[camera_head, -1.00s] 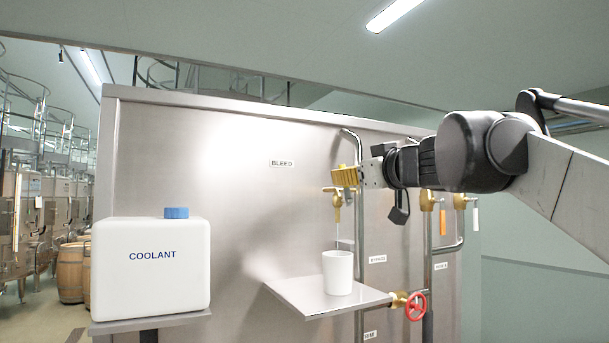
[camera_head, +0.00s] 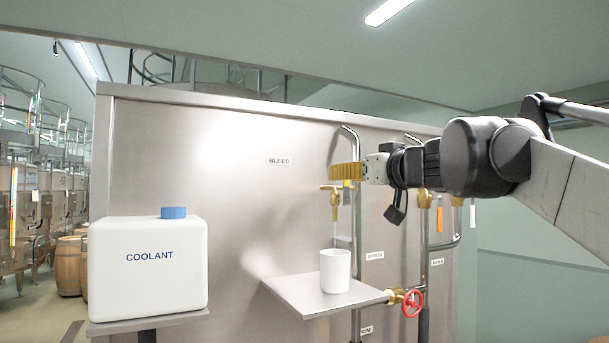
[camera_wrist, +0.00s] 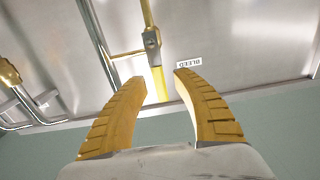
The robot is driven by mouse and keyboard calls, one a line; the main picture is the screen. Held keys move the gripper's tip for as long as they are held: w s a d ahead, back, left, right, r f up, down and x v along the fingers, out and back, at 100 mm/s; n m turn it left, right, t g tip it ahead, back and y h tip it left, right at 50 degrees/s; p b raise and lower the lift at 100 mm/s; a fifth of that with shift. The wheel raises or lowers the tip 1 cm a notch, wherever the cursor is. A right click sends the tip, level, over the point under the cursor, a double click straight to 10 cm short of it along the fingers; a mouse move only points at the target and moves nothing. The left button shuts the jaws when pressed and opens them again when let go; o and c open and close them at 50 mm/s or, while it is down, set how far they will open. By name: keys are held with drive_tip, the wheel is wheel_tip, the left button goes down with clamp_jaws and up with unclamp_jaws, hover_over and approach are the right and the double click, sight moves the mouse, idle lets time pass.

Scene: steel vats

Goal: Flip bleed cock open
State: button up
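The bleed cock (camera_head: 334,190) is a brass fitting on the steel panel, left of a vertical steel pipe, with a spout pointing down. In the wrist view the cock's body (camera_wrist: 151,40) shows beyond my fingertips. A bright yellow bar (camera_wrist: 158,84), apparently its lever, shows in the gap between them. My gripper (camera_head: 335,172) has yellow ridged fingers and is level just above the cock in the head view, hiding what lies behind. In the wrist view my gripper (camera_wrist: 160,77) is open, with no clear contact. A faint thin line runs below the spout; I cannot tell whether it is liquid.
A white cup (camera_head: 335,271) stands on a steel shelf (camera_head: 300,297) below the cock. A red handwheel (camera_head: 412,303) is at the shelf's right. A BLEED label (camera_head: 279,161) is on the panel. A white coolant jug (camera_head: 148,266) stands at the left. More brass cocks (camera_head: 424,199) lie right.

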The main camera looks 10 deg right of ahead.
drive_tip(key=v, duration=1.1)
drive_tip(key=shift+s, duration=0.35)
drive_tip(key=shift+d, duration=0.15)
